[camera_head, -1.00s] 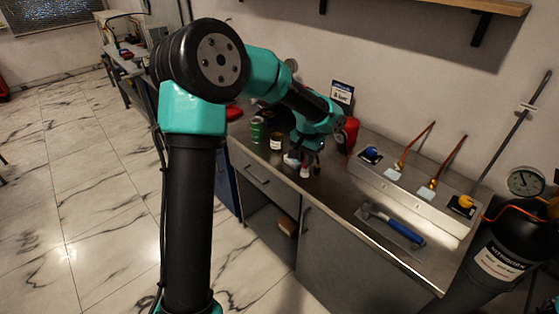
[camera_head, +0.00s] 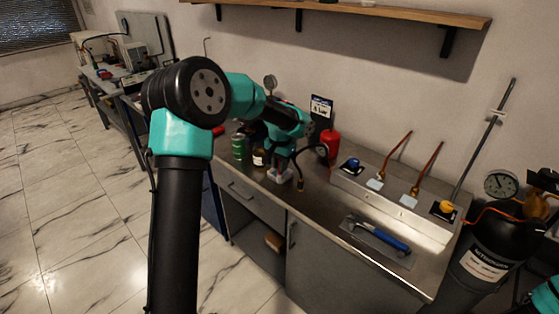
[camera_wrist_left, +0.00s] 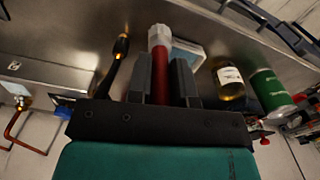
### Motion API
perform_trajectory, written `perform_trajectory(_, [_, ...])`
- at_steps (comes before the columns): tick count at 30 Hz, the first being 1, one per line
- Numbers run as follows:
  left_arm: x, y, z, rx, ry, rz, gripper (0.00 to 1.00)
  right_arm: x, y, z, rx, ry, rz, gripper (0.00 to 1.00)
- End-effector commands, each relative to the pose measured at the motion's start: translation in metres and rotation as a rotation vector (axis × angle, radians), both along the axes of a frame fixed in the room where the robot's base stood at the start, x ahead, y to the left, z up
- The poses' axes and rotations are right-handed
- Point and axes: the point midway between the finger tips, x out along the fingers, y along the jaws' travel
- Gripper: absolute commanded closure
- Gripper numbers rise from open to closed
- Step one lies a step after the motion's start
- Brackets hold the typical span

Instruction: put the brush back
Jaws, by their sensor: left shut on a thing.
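My left gripper (camera_head: 284,163) is low over the bench, toward its left end. In the left wrist view its fingers (camera_wrist_left: 160,82) are shut on a red shaft with a whitish end, which looks like the brush (camera_wrist_left: 160,48). A pale blue-white block (camera_wrist_left: 188,50) is close beside that end; it shows in the head view (camera_head: 280,176) under the gripper. Whether the brush touches it I cannot tell. A black hose with a brass tip (camera_wrist_left: 121,44) is beside the fingers. My right gripper is out of view; only a teal arm part shows at the lower right.
A green can (camera_head: 239,147) and a brown bottle (camera_head: 258,158) stand left of the gripper. A red cylinder (camera_head: 331,143) stands behind it. A blue-handled tool (camera_head: 388,239) lies on the right of the bench, before a metal rig (camera_head: 395,200). A dark gas cylinder (camera_head: 485,262) stands far right.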

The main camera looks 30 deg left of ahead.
Motion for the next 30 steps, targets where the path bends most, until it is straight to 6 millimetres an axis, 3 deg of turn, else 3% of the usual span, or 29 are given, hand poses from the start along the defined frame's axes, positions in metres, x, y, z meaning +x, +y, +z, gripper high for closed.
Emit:
perform_trajectory(15, [0.071,0.043,-0.008,0.000,-0.001,0.002,1.00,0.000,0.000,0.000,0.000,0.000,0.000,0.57])
perform_trajectory(30, [0.077,0.048,-0.013,0.000,0.002,0.000,1.00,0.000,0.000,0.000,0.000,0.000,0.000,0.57])
